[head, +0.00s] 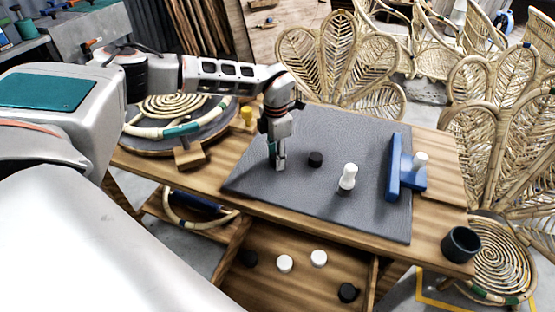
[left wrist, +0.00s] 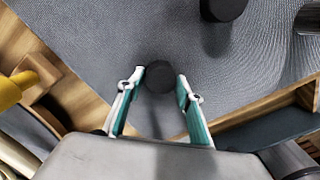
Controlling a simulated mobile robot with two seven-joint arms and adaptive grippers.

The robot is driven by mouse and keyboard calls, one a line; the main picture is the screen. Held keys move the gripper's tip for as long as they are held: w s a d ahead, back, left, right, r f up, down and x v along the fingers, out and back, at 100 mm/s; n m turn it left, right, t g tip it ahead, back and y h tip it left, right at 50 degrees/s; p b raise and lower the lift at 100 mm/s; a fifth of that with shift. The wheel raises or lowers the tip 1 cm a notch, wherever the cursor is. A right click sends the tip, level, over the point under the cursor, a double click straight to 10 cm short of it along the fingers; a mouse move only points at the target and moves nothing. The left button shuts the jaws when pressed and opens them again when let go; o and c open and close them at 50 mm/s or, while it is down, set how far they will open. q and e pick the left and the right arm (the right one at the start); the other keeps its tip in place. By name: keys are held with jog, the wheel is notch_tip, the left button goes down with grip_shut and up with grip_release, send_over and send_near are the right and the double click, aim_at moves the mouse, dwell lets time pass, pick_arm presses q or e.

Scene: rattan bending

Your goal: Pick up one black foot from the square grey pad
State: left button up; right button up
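The grey pad (head: 300,195) lies on the wooden table. My left gripper (head: 280,163) points down over its left part. In the left wrist view, one black foot (left wrist: 159,77) stands on the pad between the fingertips of my left gripper (left wrist: 161,82). The fingers are open, with a narrow gap seeming to show on each side of the foot. In the head view this foot is hidden by the fingers. A second black foot (head: 315,159) stands on the pad to the right; it also shows in the left wrist view (left wrist: 222,8). My right gripper is not in view.
A dark cup (head: 461,244) is at the right table corner. A rattan coil (head: 172,105) lies at the left. An open drawer (head: 300,285) below holds several white and black feet.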

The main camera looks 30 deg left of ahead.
pick_arm(q)
jog(key=shift+c, duration=1.1)
